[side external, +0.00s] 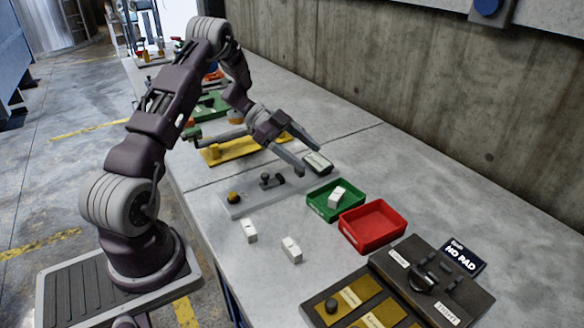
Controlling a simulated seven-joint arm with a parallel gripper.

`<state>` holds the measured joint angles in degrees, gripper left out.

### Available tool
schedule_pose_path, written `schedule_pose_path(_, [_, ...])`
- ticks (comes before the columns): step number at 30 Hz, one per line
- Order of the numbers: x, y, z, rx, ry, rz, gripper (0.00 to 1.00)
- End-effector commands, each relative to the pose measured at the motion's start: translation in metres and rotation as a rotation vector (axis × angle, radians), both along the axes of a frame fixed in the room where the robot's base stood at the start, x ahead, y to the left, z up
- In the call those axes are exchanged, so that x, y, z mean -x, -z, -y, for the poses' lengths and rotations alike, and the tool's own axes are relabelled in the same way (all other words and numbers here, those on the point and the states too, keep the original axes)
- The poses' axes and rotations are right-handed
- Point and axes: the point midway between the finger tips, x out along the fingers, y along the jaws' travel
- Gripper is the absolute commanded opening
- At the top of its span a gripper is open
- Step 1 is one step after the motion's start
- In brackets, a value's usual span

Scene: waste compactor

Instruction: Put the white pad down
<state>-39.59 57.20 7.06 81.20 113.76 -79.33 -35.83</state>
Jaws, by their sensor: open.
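My gripper (305,161) is open, above the grey plate and left-back of the green tray (321,211). I see nothing clearly held between its fingers. One white pad (338,197) is in the green tray, leaning or lying near its back; which one I cannot tell. A second white pad (250,231) stands on the table in front of the grey plate. A third white pad (291,249) lies on the table a little to its right. My gripper is apart from all three pads.
An empty red tray (372,226) sits right of the green one. A grey plate (262,192) with knobs lies left of the trays. A yellow fixture (240,149) is behind it. A concrete wall borders the table.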

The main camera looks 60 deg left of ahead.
Motion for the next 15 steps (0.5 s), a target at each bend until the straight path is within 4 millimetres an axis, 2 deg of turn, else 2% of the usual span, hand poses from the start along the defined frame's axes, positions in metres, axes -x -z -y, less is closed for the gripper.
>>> schedule_pose_path(2, [-0.041,-0.041,0.005,-0.096,-0.108,0.117,0.71])
schedule_pose_path(3, [-0.067,-0.073,0.008,-0.161,-0.201,0.195,0.71])
schedule_pose_path(5, [-0.096,-0.129,0.012,-0.251,-0.374,0.301,0.71])
schedule_pose_path(6, [-0.105,-0.166,0.014,-0.301,-0.497,0.352,0.71])
schedule_pose_path(8, [-0.101,-0.218,0.019,-0.352,-0.686,0.39,0.71])
schedule_pose_path(9, [-0.086,-0.246,0.024,-0.371,-0.809,0.385,0.71])
schedule_pose_path(11, [-0.046,-0.273,0.036,-0.377,-0.981,0.325,0.71])
schedule_pose_path(12, [-0.009,-0.279,0.048,-0.368,-1.075,0.249,0.71])
schedule_pose_path(14, [0.054,-0.272,0.074,-0.337,-1.167,0.092,0.71])
schedule_pose_path(15, [0.098,-0.258,0.094,-0.315,-1.191,-0.029,0.71])
